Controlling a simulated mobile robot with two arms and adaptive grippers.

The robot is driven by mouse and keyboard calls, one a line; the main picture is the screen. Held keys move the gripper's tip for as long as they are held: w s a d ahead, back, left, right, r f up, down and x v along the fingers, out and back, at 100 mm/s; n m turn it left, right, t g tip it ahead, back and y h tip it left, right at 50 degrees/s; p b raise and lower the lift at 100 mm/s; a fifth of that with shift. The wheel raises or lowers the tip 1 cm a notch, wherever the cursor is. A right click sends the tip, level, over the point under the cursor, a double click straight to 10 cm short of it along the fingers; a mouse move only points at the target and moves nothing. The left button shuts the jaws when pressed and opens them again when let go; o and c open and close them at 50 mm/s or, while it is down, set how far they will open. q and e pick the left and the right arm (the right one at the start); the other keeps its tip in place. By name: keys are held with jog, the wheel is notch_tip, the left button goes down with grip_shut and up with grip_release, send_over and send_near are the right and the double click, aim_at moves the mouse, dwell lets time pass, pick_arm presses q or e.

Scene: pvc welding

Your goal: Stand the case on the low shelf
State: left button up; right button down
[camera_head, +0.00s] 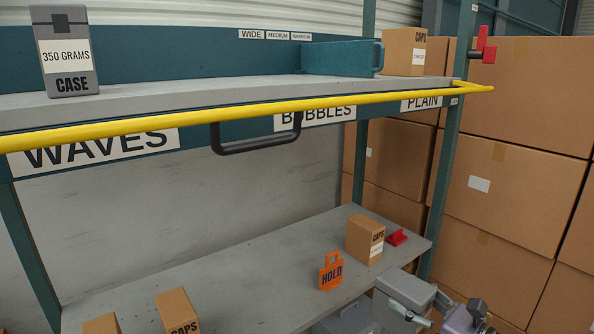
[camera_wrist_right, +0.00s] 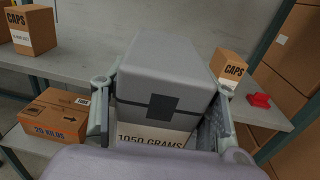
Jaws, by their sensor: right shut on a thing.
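A grey case (camera_wrist_right: 170,70) marked "1050 GRAMS" sits between the fingers of my right gripper (camera_wrist_right: 163,95) in the wrist view. The gripper is shut on it, with one finger on each side. In the head view my right gripper (camera_head: 385,312) is at the bottom, by the front edge of the low shelf (camera_head: 250,270). The grey case there (camera_head: 343,318) is cut off by the picture's lower edge. I cannot tell whether it touches the shelf. Another grey case (camera_head: 68,60), marked "350 GRAMS", stands upright on the upper shelf. My left gripper is not in view.
On the low shelf are an orange "HOLD" tag (camera_head: 331,272), a caps box (camera_head: 364,238), a red piece (camera_head: 397,237) and two caps boxes at front left (camera_head: 177,310). A yellow rail (camera_head: 250,113) crosses above. A "25 KILOS" carton (camera_wrist_right: 55,118) lies lower.

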jog(key=s+a+f, duration=0.2)
jog(key=s+f, duration=0.1)
jog(key=s, duration=0.5)
jog(key=s+a+f, duration=0.2)
jog(key=s, duration=0.7)
jog(key=s+a+f, duration=0.3)
jog(key=s, duration=0.5)
jog(key=w+d+r+m+t+h, duration=0.35)
jog(key=m+h, duration=0.45)
jog(key=h, duration=0.4)
jog(key=shift+t, duration=0.35)
jog(key=f+b, duration=0.2)
jog(key=a+f+b, duration=0.1)
jog(key=f+b, duration=0.1)
jog(key=shift+f+b, duration=0.3)
jog(key=shift+b, duration=0.05)
jog(key=shift+w+r, duration=0.1)
